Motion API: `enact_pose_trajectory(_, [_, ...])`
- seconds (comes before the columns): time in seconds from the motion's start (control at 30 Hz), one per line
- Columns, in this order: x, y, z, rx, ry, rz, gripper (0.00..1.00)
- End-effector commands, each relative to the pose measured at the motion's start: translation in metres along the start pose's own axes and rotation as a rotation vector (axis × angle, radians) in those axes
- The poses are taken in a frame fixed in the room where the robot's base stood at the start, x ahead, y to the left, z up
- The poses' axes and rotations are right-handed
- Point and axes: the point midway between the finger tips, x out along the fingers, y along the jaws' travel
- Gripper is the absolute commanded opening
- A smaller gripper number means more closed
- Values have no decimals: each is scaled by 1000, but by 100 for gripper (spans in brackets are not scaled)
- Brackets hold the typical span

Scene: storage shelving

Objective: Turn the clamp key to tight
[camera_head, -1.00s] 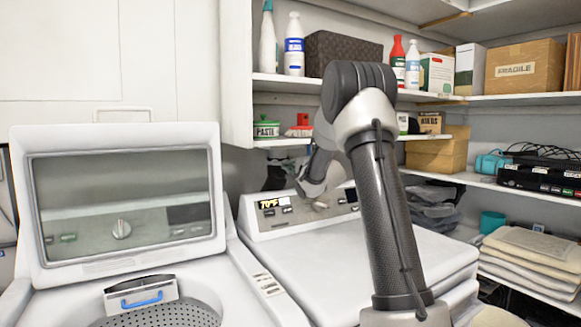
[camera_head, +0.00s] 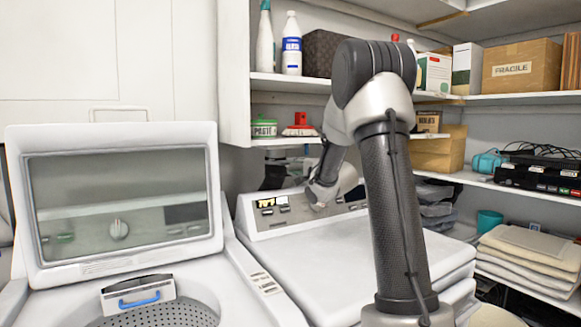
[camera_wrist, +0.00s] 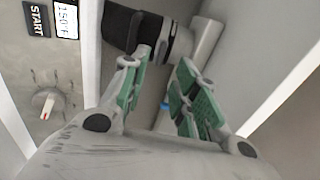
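In the wrist view a black hose (camera_wrist: 122,25) meets a pale grey pipe (camera_wrist: 207,40) at a metallic band (camera_wrist: 182,43), which looks like the clamp. I cannot clearly make out the clamp key. A small blue piece (camera_wrist: 165,106) shows between the fingers, partly hidden. My gripper (camera_wrist: 163,62) is open and empty, its two green-padded fingers apart, with the tips just below the hose joint. Whether they touch it I cannot tell. In the head view my wrist is over the washer's control panel (camera_head: 268,222) and the fingers cannot be made out.
A dial (camera_wrist: 47,104) and a display (camera_wrist: 66,20) sit on the panel left of my gripper. A pale wall (camera_wrist: 270,60) is close on the right. Shelves (camera_head: 285,81) with bottles and boxes stand behind my arm. An open washer lid (camera_head: 118,260) stands at left.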

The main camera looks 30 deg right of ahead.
Motion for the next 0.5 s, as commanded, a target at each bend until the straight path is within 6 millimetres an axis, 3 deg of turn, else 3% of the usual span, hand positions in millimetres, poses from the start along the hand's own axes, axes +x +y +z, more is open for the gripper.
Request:
enact_pose_trajectory(0.2, [-41,0,-1,0,2,0,29])
enact_pose_trajectory(0.5, [-56,0,0,0,-1,0,29])
